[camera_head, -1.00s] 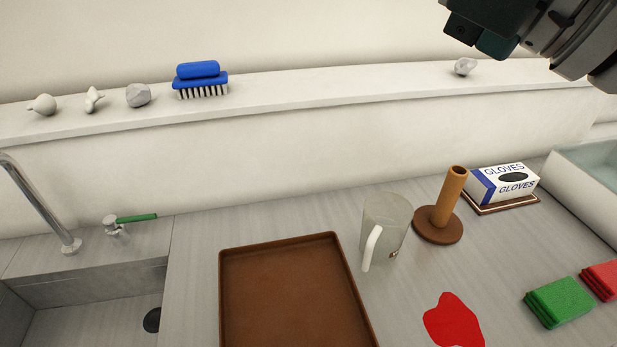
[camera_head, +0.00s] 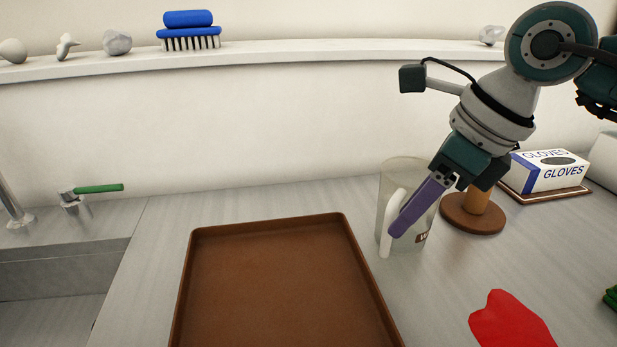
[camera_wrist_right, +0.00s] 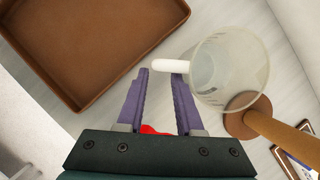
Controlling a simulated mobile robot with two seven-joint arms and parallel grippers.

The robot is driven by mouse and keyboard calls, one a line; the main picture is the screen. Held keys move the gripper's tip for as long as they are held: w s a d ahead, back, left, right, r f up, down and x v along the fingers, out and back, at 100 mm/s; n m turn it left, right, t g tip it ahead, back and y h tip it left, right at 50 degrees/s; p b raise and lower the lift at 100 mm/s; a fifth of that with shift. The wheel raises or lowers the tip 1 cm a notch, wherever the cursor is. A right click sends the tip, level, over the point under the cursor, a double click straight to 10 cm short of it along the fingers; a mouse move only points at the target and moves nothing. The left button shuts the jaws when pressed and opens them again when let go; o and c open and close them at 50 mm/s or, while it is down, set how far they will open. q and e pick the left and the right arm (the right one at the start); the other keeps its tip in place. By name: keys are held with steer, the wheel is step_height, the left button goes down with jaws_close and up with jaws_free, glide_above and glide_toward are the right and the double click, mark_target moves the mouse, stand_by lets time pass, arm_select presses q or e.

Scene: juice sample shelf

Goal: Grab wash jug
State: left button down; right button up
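The wash jug (camera_head: 408,172) is a translucent grey jug with a white handle (camera_head: 386,228) and a small dark label. It stands upright on the counter, right of the brown tray. My right gripper (camera_head: 398,232) is in front of the jug in the head view, its purple fingers covering part of the jug and handle. In the right wrist view the gripper (camera_wrist_right: 162,76) is open with nothing held. The white handle (camera_wrist_right: 170,65) lies just beyond the fingertips, and the jug (camera_wrist_right: 232,65) is to the right. My left gripper is not in view.
The brown tray (camera_head: 192,290) lies left of the jug. A brown post on a round base (camera_head: 472,215) stands close behind it at the right. A glove box (camera_head: 548,172) is farther right. A red patch (camera_head: 508,322) lies in front.

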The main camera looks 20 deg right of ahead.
mark_target(391, 239)
steer(key=x, duration=0.5)
steer(key=shift+s+a+f, duration=0.1)
steer(key=shift+s+f, duration=0.1)
steer(key=shift+c, duration=0.3)
jaws_close()
stand_by(0.9)
